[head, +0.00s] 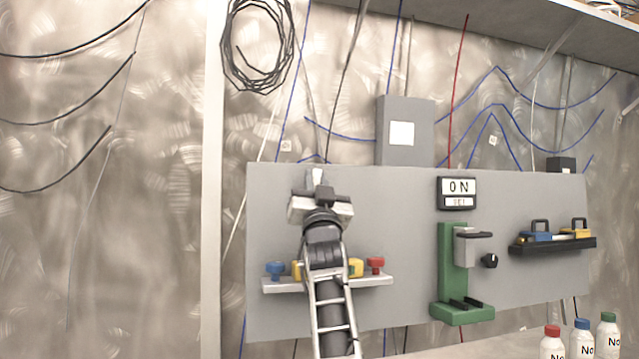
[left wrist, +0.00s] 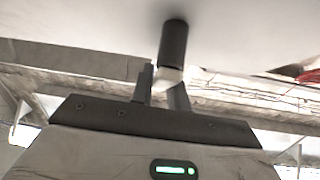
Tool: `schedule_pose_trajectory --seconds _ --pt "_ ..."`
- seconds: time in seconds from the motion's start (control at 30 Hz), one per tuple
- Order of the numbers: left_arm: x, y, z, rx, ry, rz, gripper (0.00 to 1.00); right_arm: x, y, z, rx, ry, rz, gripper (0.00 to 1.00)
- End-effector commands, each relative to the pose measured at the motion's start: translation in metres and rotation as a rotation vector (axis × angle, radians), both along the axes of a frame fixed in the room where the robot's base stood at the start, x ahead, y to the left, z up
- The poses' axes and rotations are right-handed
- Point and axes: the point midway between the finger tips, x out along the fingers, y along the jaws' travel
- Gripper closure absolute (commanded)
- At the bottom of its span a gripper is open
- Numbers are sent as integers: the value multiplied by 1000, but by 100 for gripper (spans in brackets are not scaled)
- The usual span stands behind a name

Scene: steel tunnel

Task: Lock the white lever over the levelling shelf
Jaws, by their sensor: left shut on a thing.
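The white lever (head: 317,176) is on the upper left of the grey panel, above the levelling shelf (head: 378,281). Its upper end shows above my left gripper (head: 316,190), which hides the rest. In the left wrist view a white part of the lever (left wrist: 167,78) sits between the two dark fingers (left wrist: 163,88), with a black cylinder (left wrist: 174,45) just beyond it. My left gripper is shut on the lever. The shelf carries blue, yellow and red knobs; my arm covers its middle. I cannot tell whether the lever is locked. My right gripper is not in view.
Several capped bottles (head: 582,340) stand at the lower right.

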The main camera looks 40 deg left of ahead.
Motion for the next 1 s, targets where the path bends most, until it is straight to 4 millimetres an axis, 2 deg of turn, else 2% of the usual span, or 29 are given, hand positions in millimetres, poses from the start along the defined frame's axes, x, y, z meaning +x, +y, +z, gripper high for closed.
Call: schedule_pose_trajectory --seconds 0.03,0.3,0.83,0.87,0.93,1.0 --pt "1 -1 3 -22 -17 -6 100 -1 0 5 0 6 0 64" --pt "-2 2 2 -79 -89 -3 100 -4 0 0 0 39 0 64" --pt "-4 3 2 -94 -111 -3 100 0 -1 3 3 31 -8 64" --pt "-4 3 2 -94 -111 -3 81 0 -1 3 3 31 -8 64" --pt "-4 4 2 -94 -111 -3 62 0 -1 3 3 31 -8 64" --pt "-4 4 2 -94 -111 -2 62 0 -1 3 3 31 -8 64"
